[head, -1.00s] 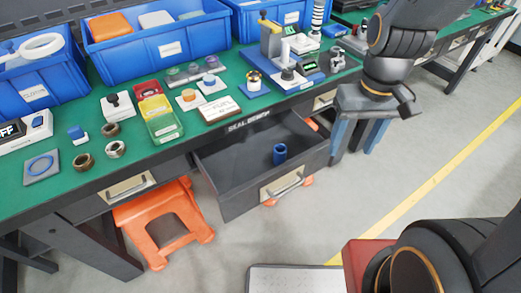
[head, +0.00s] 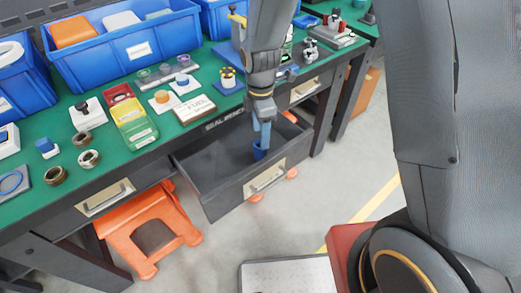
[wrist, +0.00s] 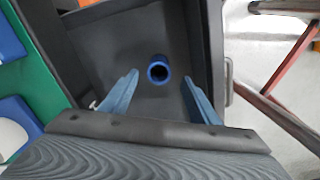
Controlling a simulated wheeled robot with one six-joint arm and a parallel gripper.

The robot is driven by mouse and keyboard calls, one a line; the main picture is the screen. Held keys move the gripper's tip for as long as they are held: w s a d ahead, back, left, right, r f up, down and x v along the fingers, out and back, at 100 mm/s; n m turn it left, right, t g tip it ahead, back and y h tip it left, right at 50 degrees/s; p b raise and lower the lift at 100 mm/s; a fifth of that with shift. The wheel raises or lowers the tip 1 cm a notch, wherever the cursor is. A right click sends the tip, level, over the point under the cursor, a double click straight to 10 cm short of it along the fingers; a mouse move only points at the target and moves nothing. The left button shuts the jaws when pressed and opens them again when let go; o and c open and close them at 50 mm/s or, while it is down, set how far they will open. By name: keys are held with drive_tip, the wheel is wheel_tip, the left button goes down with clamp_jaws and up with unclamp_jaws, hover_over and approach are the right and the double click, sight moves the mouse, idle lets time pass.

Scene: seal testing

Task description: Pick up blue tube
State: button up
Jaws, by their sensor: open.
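The blue tube (head: 259,150) stands upright in the open drawer (head: 213,195), toward its right side in the head view. In the wrist view the tube (wrist: 158,70) shows its open round top, ahead of and between the two fingers. My gripper (head: 262,134) is over the drawer, pointing down, with its blue fingers close to the tube; one finger hides part of it in the head view. In the wrist view my gripper (wrist: 160,98) is open and empty, with a wide gap between the fingertips.
The drawer's front wall and handle (head: 268,179) are close to the fingers. The green bench top (head: 205,133) above carries small parts, and blue bins (head: 140,45) stand behind. An orange stool (head: 150,225) is below the bench, left of the drawer.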

sight(260, 150)
drive_tip(key=shift+a+f+p, duration=0.1)
drive_tip(key=shift+f+p, duration=0.35)
drive_tip(key=shift+f, duration=2.5)
drive_tip(key=c, duration=1.1)
drive_tip(key=shift+r, duration=0.1)
